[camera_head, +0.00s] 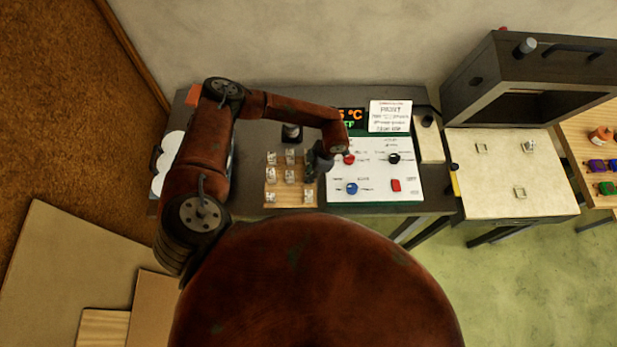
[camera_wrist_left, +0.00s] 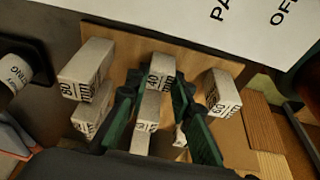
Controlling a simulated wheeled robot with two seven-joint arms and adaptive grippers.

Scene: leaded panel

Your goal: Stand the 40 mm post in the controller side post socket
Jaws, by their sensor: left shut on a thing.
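My left gripper (camera_head: 313,168) is over the right side of a wooden post board (camera_head: 291,206), on the dark table. In the left wrist view its green fingers (camera_wrist_left: 157,112) are closed on a pale, square post (camera_wrist_left: 149,106) with a dark printed label. Three small square sockets are on a pale plate (camera_head: 500,170) to the right; the left one (camera_head: 482,148) is nearest the control panel. It looks empty. My right gripper is out of view.
A white control panel (camera_head: 376,178) with red, black and blue knobs lies just right of the board. A dark open chamber (camera_head: 530,75) stands behind the pale plate. A wooden table (camera_head: 592,145) with coloured items is at far right.

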